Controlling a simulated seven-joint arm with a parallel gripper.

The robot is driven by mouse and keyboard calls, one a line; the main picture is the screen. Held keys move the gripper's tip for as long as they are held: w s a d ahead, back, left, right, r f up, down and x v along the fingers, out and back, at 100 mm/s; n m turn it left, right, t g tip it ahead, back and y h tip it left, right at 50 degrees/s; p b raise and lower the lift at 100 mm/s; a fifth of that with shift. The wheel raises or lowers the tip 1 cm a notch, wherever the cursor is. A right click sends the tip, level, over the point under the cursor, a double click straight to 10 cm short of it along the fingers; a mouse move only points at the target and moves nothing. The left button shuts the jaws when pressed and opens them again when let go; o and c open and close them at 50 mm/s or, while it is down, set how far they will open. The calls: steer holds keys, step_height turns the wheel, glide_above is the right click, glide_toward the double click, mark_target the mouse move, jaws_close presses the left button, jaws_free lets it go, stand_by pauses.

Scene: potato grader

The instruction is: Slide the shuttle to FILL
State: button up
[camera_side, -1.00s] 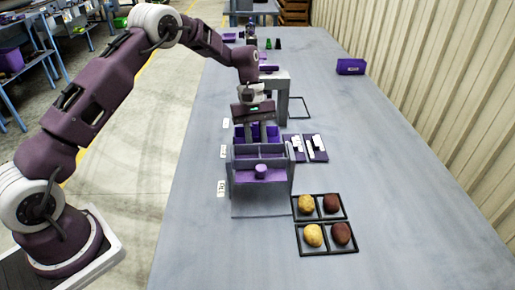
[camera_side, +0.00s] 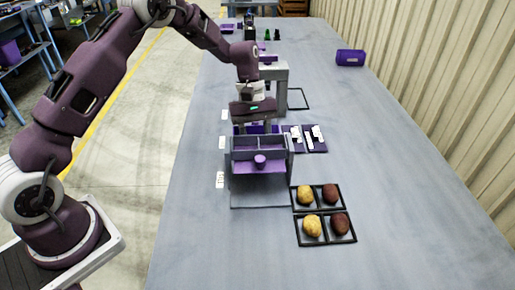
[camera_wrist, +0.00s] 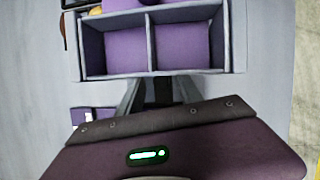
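The shuttle is a grey-walled, purple-lined box with two compartments and a round purple knob on its front; it (camera_side: 259,161) sits in its track on the table in the side view. The wrist view shows its two purple compartments, apparently empty, and its grey wall (camera_wrist: 185,11). My gripper (camera_side: 256,128) is low just behind the shuttle's rear wall, which hides the fingertips in the side view. In the wrist view my gripper's two fingers (camera_wrist: 162,85) stand apart against that wall, with a dark gap between them. Contact is hard to judge. Three white labels (camera_side: 220,180) line the track's left side, too small to read.
Two dark trays (camera_side: 326,242) with yellow and red-brown potatoes lie to the near right. Purple cards (camera_side: 303,138) lie right of the track. A grey frame (camera_side: 282,92) stands behind my gripper. A purple bin (camera_side: 350,57) is farther back. The near table is clear.

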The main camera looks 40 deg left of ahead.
steer(key=v, duration=0.7)
steer(key=w+a+n, duration=0.1)
steer(key=n, duration=0.2)
steer(key=w+a+f+n+y, duration=0.1)
steer(key=w+a+n, duration=0.1)
steer(key=n, duration=0.1)
steer(key=w+a+n+t+y, duration=0.1)
steer(key=n, duration=0.1)
steer(key=shift+w+a+f+n, duration=0.3)
steer(key=shift+w+a+n, duration=0.05)
steer(key=shift+a+n, duration=0.05)
steer(key=w+n, duration=0.1)
steer(key=n, duration=0.1)
steer(key=w+a+r+n+t+y, duration=0.1)
steer(key=w+a+n+y, duration=0.1)
steer(key=n, duration=0.1)
steer(key=shift+w+a+r+n+t, duration=0.25)
steer(key=shift+w+r+n+t, duration=0.05)
steer(key=shift+w+r+t, duration=0.1)
step_height(320, 180, down, 7)
steer(key=shift+w+a+r, duration=0.1)
steer(key=shift+w+a, duration=0.05)
jaws_close()
steer(key=shift+r, duration=0.1)
